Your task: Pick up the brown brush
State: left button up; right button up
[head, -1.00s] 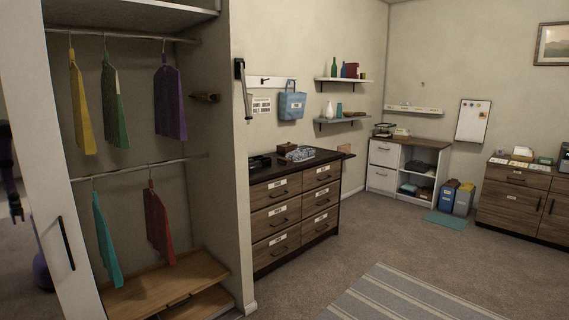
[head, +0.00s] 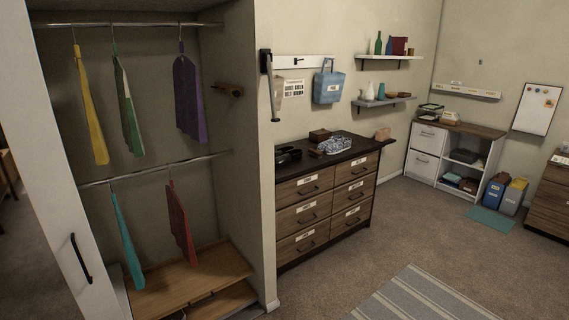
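I cannot pick out the brown brush with certainty at this size. A small brown object (head: 319,135) lies on the dark top of the drawer dresser (head: 322,210), behind a patterned blue-grey item (head: 336,145). Another tan-brown object (head: 382,134) sits at the right end of the dresser top. Neither of my grippers is in the head view.
The open closet (head: 265,200) with hanging clothes stands at the left, close by. Black items (head: 288,156) lie on the dresser top. Carpet in front of the dresser is clear, with a striped rug (head: 420,300). Bins (head: 494,193) and a white cabinet (head: 424,168) stand farther back.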

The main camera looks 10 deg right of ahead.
aim_at(314, 152)
jog(key=i+l+z, duration=0.35)
jog(key=i, duration=0.7)
jog(key=i+j+z, duration=0.15)
jog(key=i+z, duration=0.2)
jog(key=i, duration=0.7)
